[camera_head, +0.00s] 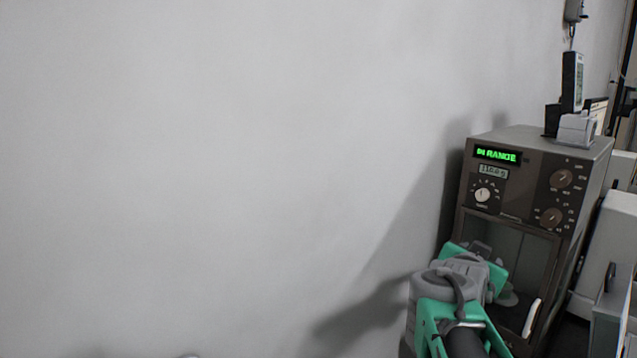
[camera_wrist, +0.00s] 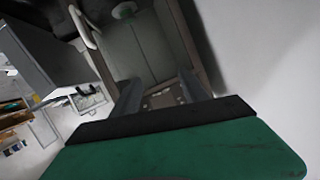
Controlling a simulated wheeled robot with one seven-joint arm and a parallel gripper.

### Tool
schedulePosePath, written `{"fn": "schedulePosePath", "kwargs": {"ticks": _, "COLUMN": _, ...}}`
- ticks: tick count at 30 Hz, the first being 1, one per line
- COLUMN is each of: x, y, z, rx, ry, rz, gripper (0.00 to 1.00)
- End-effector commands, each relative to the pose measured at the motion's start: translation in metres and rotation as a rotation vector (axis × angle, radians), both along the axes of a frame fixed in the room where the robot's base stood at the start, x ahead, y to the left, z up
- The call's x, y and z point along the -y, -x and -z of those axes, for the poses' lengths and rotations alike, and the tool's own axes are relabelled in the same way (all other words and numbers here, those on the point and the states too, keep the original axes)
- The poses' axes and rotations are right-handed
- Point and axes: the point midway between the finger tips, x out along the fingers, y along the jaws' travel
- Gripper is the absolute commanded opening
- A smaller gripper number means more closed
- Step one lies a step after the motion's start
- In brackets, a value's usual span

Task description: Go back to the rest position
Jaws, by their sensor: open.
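My arm with its green and grey wrist reaches in from the bottom right of the head view. My gripper (camera_wrist: 160,92) shows in the wrist view with its two fingers apart and nothing between them. In the head view my wrist hides the fingers. The fingers point toward the front of a brown weighing instrument (camera_head: 482,225), whose glass door also shows in the wrist view (camera_wrist: 140,48). I cannot tell how far the fingertips are from the door.
Small devices (camera_head: 577,130) stand on top. White equipment (camera_head: 610,240) is close on the right. A bare wall (camera_head: 220,150) fills the left.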

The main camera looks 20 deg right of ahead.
Motion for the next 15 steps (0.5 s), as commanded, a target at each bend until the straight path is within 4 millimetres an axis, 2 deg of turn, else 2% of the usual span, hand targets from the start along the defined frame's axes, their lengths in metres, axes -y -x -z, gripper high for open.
{"fn": "schedulePosePath", "kwargs": {"ticks": 1, "x": -0.035, "y": -0.012, "z": 0.015, "rx": -0.082, "ry": -0.057, "rz": -0.095, "gripper": 0.52}}
{"fn": "schedulePosePath", "kwargs": {"ticks": 2, "x": -0.058, "y": -0.017, "z": 0.029, "rx": -0.139, "ry": -0.092, "rz": -0.156, "gripper": 0.52}}
{"fn": "schedulePosePath", "kwargs": {"ticks": 3, "x": -0.088, "y": -0.020, "z": 0.048, "rx": -0.218, "ry": -0.132, "rz": -0.237, "gripper": 0.52}}
{"fn": "schedulePosePath", "kwargs": {"ticks": 5, "x": -0.135, "y": -0.018, "z": 0.075, "rx": -0.341, "ry": -0.188, "rz": -0.363, "gripper": 0.52}}
{"fn": "schedulePosePath", "kwargs": {"ticks": 6, "x": -0.167, "y": -0.013, "z": 0.091, "rx": -0.424, "ry": -0.219, "rz": -0.449, "gripper": 0.52}}
{"fn": "schedulePosePath", "kwargs": {"ticks": 8, "x": -0.213, "y": 0.002, "z": 0.114, "rx": -0.554, "ry": -0.256, "rz": -0.582, "gripper": 0.52}}
{"fn": "schedulePosePath", "kwargs": {"ticks": 9, "x": -0.241, "y": 0.015, "z": 0.127, "rx": -0.639, "ry": -0.275, "rz": -0.667, "gripper": 0.52}}
{"fn": "schedulePosePath", "kwargs": {"ticks": 12, "x": -0.295, "y": 0.054, "z": 0.152, "rx": -0.828, "ry": -0.305, "rz": -0.850, "gripper": 0.52}}
{"fn": "schedulePosePath", "kwargs": {"ticks": 15, "x": -0.323, "y": 0.084, "z": 0.166, "rx": -0.952, "ry": -0.315, "rz": -0.967, "gripper": 0.52}}
